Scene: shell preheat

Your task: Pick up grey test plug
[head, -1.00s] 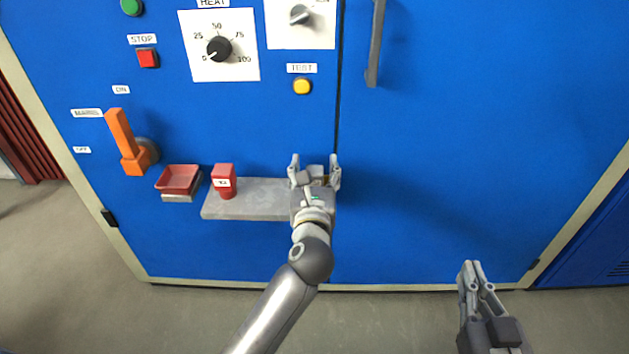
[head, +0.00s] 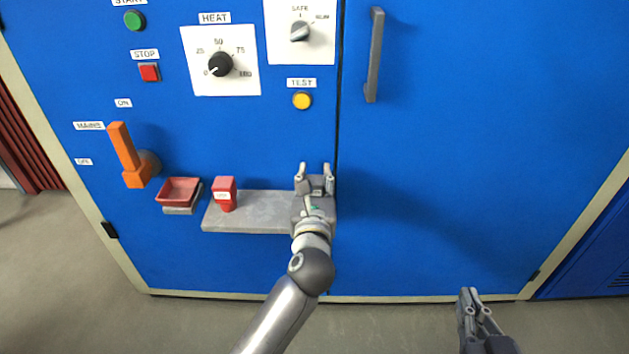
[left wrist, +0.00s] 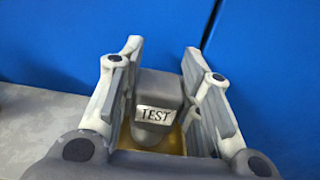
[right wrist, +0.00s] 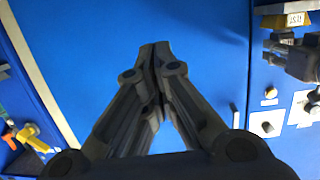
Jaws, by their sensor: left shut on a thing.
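The grey test plug (left wrist: 157,95), a block with a white TEST label, sits between the two fingers of my left gripper (left wrist: 165,70). In the head view my left gripper (head: 314,172) is at the right end of the grey shelf (head: 252,212), its fingers closed on the plug's sides. The plug is mostly hidden there by the gripper, and I cannot tell whether it still touches the shelf. My right gripper (head: 470,293) is at the lower right, away from the shelf, with its fingertips together and nothing between them; it also shows in the right wrist view (right wrist: 155,52).
A red plug (head: 224,194) stands on the shelf's left part. A small red tray (head: 178,191) and the orange mains lever (head: 126,155) are further left. The yellow TEST button (head: 302,101) and a grey door handle (head: 374,55) are above. The right blue door is clear.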

